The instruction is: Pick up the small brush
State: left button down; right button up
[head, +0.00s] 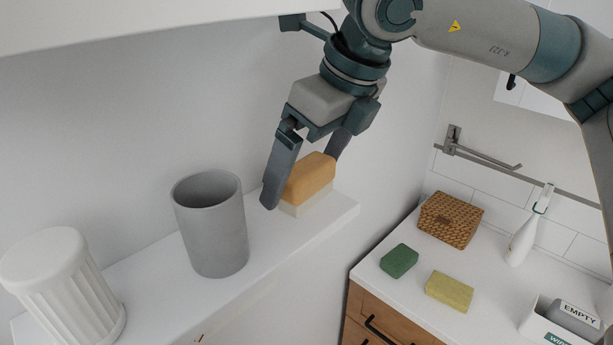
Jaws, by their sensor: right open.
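The small brush (310,178) has an orange-tan block on top and a pale lower part. It stands on the white shelf (237,292), near the shelf's right end. My right gripper (303,177) reaches down from above with its fingers spread. One finger is at the brush's left side and the other is behind its upper right side. The brush lies between the fingers, and I cannot tell whether either finger touches it. My left gripper is out of view.
A grey cup (215,228) stands left of the brush, and a white ribbed jar (65,285) further left. A white overhang (130,22) is above the shelf. On the lower counter at right are a wicker box (450,220), a green sponge (399,261) and a yellow sponge (449,291).

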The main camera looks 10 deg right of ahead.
aim_at(303, 163)
jog(key=c, duration=1.2)
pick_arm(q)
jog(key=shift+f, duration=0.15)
pick_arm(e)
jog(key=shift+r, duration=0.1)
jog(key=shift+r+b, duration=0.85)
jog(key=shift+b+v, duration=0.65)
jog(key=shift+v, duration=0.1)
pick_arm(q)
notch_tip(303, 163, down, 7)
jog(key=b, duration=0.4)
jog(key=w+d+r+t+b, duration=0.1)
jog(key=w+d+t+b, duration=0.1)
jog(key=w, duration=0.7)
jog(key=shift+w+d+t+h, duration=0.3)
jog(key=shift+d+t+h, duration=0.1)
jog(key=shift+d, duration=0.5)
pick_arm(e)
jog(key=shift+s+d+r, duration=0.1)
jog(key=shift+s+d, duration=1.75)
jog(key=shift+s, duration=0.45)
jog(key=shift+s+d, duration=1.85)
jog(key=shift+s, duration=0.4)
jog(key=shift+s+d+r, duration=0.1)
jog(key=shift+s+d, duration=1.7)
jog(key=shift+s, duration=0.5)
